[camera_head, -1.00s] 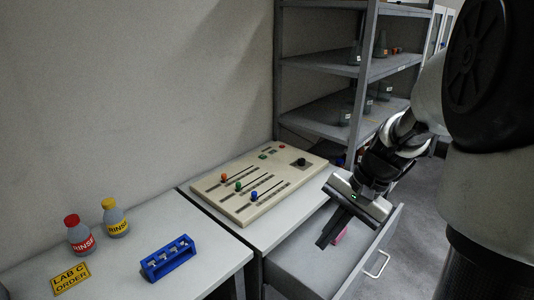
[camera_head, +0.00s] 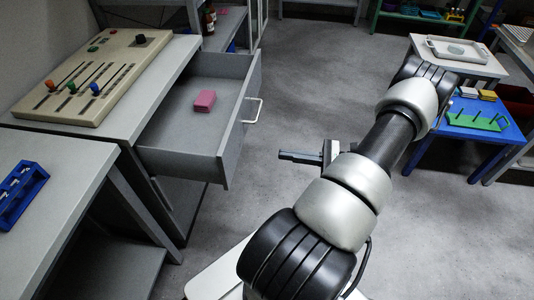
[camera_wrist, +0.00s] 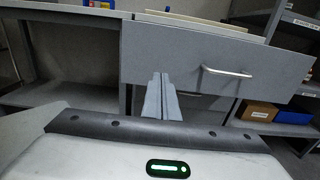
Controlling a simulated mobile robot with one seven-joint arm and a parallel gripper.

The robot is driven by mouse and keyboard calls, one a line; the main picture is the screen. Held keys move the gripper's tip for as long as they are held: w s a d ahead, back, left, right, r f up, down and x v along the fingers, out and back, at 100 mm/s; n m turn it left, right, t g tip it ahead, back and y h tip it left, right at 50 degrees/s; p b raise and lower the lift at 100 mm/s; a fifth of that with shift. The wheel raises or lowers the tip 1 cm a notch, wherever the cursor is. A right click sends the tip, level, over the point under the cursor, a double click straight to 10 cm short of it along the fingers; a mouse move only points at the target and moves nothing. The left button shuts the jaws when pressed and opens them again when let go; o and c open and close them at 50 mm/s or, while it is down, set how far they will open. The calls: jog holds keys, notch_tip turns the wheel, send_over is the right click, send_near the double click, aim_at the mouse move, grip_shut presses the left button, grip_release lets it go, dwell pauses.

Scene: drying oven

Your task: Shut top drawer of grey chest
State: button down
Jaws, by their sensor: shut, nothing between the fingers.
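The top drawer (camera_head: 205,115) of the grey chest (camera_head: 150,95) is pulled well out in the head view, with a pink block (camera_head: 204,101) lying inside. Its front has a pale bar handle (camera_head: 253,110). My gripper (camera_head: 283,155) is shut and empty, in front of the drawer front and apart from it, pointing left toward it. In the wrist view the drawer front (camera_wrist: 190,55) and its handle (camera_wrist: 228,72) are ahead, and my shut fingers (camera_wrist: 161,80) overlap the lower left part of the front in the picture.
A control panel (camera_head: 100,70) with coloured sliders lies on the chest top. A blue rack (camera_head: 20,190) is on the left table. A blue table (camera_head: 480,130) and a white tray (camera_head: 458,50) stand at right. The floor (camera_head: 310,90) beyond my arm is clear.

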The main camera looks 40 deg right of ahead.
aim_at(234, 148)
jog(key=b+x, duration=0.1)
jog(key=x, duration=1.2)
jog(key=shift+s, duration=0.1)
jog(key=shift+a, duration=0.1)
jog(key=shift+w, duration=0.2)
jog(key=x, duration=2.5)
jog(key=shift+a, duration=0.15)
jog(key=shift+w+a+r, duration=0.1)
jog(key=shift+w+a, duration=0.05)
